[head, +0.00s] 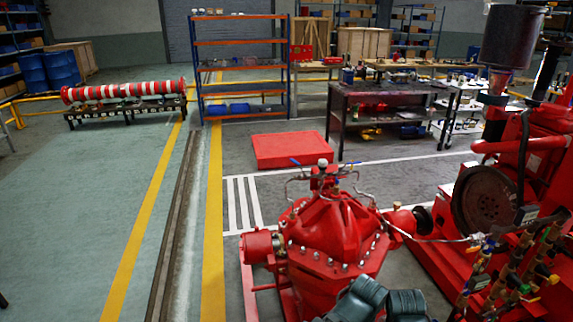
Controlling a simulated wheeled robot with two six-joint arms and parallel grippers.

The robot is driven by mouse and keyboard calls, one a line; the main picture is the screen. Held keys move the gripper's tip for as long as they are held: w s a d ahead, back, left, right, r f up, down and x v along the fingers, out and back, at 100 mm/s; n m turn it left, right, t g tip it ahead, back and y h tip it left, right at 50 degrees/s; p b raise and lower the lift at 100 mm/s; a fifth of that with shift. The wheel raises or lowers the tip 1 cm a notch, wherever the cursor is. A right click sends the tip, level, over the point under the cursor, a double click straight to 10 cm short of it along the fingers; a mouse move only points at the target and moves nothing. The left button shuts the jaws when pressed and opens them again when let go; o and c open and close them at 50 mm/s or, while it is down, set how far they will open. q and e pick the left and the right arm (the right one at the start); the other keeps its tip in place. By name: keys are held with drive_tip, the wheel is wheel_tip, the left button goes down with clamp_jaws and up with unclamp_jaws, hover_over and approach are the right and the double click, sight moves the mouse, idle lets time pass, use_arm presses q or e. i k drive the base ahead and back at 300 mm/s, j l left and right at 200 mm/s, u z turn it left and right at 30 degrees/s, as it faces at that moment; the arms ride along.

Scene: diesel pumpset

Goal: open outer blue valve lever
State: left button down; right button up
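The red pump (325,232) stands at the bottom centre, with thin pipes and small fittings on its top. A small blue lever (296,162) sticks out at the upper left of these fittings. Another small blue lever (347,174) shows on their right side. Both are tiny in this view, so I cannot tell how far either valve is turned or which is the outer one.
A red diesel engine (487,196) with hoses and valved pipes fills the right side. A red block (288,150) lies on the floor behind the pump. A dark workbench (385,92) and a blue-orange shelf (240,42) stand farther back. The floor at left is clear.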

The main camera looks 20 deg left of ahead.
sight(296, 163)
drive_tip(key=k+j+z, duration=0.1)
drive_tip(key=j, duration=0.3)
drive_tip(key=k+j+z, duration=0.1)
drive_tip(key=k+j, duration=0.2)
drive_tip(key=k+j+z, duration=0.15)
drive_tip(key=j, duration=0.3)
drive_tip(key=j+z, duration=0.2)
drive_tip(key=j, duration=0.6)
drive_tip(key=k+j+z, duration=0.2)
drive_tip(key=j, duration=0.6)
drive_tip(key=i+j, duration=0.2)
drive_tip(key=j, duration=0.15)
drive_tip(key=i+j+z, duration=0.1)
drive_tip(key=j, duration=0.25)
drive_tip(key=i+j+z, duration=0.1)
drive_tip(key=i+j, duration=0.35)
drive_tip(key=j, duration=0.3)
drive_tip(key=i+j+z, duration=0.1)
drive_tip(key=j, duration=0.3)
drive_tip(key=i, duration=0.1)
